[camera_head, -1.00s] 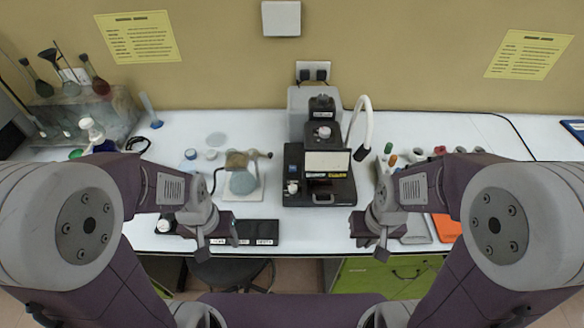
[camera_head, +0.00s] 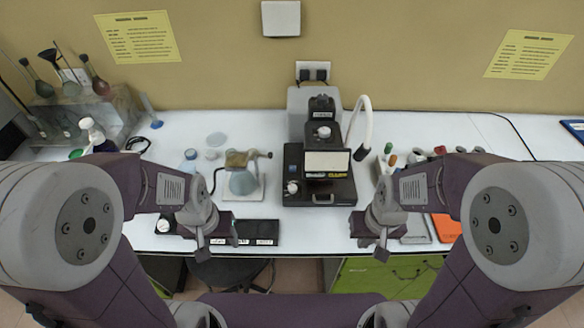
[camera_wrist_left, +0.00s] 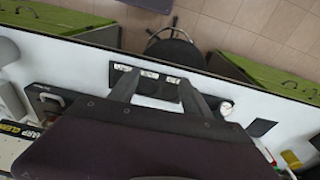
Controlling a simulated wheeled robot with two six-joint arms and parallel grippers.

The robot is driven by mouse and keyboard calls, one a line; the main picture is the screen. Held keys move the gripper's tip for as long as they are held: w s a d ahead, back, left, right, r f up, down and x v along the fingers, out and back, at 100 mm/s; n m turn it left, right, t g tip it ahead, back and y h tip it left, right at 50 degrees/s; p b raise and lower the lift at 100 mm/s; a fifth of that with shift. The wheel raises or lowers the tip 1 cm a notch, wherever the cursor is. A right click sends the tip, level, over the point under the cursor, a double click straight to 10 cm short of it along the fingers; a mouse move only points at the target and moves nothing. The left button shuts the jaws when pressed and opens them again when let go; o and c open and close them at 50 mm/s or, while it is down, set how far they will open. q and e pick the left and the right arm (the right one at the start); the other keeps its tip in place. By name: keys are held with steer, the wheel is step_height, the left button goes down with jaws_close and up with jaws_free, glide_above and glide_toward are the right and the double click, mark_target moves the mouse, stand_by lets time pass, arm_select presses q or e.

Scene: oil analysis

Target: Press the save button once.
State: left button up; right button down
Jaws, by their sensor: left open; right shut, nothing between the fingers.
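A flat black panel (camera_head: 262,232) with several small white labels lies at the front edge of the white table. The label text is too small to read, so I cannot tell which one marks the save button. My left gripper (camera_head: 220,246) is at the panel's left part and covers some of it. In the left wrist view the open left fingers (camera_wrist_left: 158,92) lie across the panel (camera_wrist_left: 145,88), with its white labels showing between and near them. Whether they touch it I cannot tell. My right gripper (camera_head: 371,250) is shut and empty at the front edge, well right of the panel.
A black instrument (camera_head: 320,195) with a white front plate stands behind, at the table's middle. A flask on a stand (camera_head: 243,185) is behind the panel. An orange item (camera_head: 446,228) lies at the right. A stool (camera_wrist_left: 172,52) stands below the table edge.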

stand_by(0.7)
arm_select(q)
jaws_close()
stand_by(1.6)
